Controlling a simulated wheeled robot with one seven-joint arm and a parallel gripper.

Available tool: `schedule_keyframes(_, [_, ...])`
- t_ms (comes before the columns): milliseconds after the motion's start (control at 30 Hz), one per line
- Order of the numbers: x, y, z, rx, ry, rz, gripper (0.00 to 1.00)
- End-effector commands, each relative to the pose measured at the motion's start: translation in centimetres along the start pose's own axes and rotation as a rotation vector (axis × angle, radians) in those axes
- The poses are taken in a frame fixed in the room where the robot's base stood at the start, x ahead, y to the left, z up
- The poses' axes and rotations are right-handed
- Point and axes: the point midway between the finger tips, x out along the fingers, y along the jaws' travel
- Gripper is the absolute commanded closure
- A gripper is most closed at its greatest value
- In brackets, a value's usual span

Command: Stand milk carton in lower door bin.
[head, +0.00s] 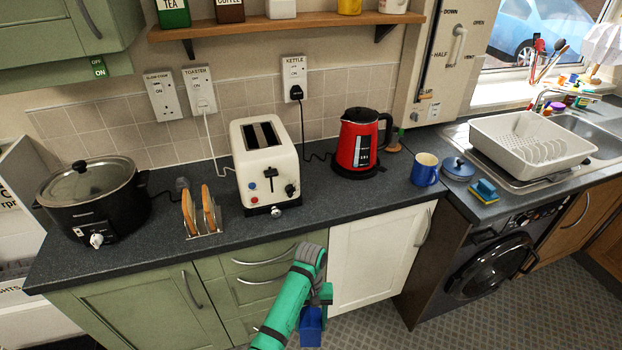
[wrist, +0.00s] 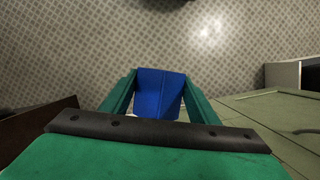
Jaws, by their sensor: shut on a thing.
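A blue block-shaped thing (head: 311,327), likely the milk carton, hangs below the end of my green arm, in front of the counter. In the wrist view the blue carton (wrist: 160,92) sits between the two green fingers of my gripper (wrist: 160,82), which is shut on it. A little white shows at its lower edge. My gripper (head: 320,298) is in front of the base cabinets, over the floor. A white door (head: 378,255) under the counter is closed; I cannot tell whether it is the fridge. No door bin is visible.
The counter (head: 330,205) holds a slow cooker (head: 92,200), toast rack (head: 203,213), toaster (head: 265,165), red kettle (head: 357,143) and blue mug (head: 424,170). Green cabinets (head: 150,310) are left of my arm. A dark washing machine (head: 485,265) stands right. The patterned floor (head: 400,338) looks clear.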

Motion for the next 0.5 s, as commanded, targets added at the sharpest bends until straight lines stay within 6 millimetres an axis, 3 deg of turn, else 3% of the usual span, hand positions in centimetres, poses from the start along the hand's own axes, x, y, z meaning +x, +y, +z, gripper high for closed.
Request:
schedule_keyframes(200, [3.7,0.1,1.5,-0.001,0.001,0.004,1.00])
schedule_keyframes(500, [4.3,0.4,1.8,0.002,0.006,0.004,1.00])
